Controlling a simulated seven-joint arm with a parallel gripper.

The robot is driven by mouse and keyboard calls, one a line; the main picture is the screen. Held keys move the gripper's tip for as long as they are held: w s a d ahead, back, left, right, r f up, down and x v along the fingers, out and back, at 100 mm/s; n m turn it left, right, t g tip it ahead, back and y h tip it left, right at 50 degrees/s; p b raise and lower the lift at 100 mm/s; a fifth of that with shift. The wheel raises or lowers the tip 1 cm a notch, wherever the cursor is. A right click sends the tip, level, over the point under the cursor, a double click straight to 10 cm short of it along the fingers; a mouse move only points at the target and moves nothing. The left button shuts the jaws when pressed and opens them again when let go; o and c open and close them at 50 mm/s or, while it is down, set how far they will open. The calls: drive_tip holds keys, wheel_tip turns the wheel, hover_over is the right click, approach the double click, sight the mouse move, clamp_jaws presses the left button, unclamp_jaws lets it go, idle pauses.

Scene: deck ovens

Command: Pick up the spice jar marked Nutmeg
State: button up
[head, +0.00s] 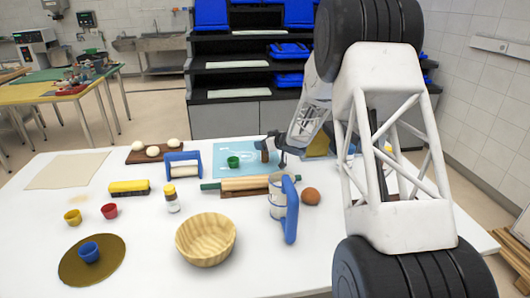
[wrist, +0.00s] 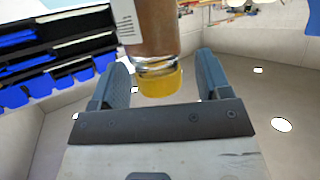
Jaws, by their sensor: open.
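A glass spice jar (wrist: 157,30) with brown contents, a white label and a yellow cap (wrist: 160,82) is between the fingers of my gripper (wrist: 162,64) in the wrist view. Gaps show beside the cap, and the fingers are open. The label's name cannot be read. In the head view my gripper (head: 276,147) is at the blue mat, beside a small brown upright shape (head: 264,152) that appears to be this jar. Another yellow-capped jar (head: 172,198) with a white label stands at the middle left of the table; its name is unreadable too.
Near my gripper are a green cup (head: 233,162) on the blue mat (head: 222,148), a rolling pin (head: 245,184), a blue-handled sifter (head: 289,210) and a brown ball (head: 311,197). A basket (head: 206,240) stands in front. My arm hides much of the table's right side.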

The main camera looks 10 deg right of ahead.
drive_tip(key=c, duration=1.1)
drive_tip(key=shift+o, duration=0.2)
drive_tip(key=shift+r, duration=5.05)
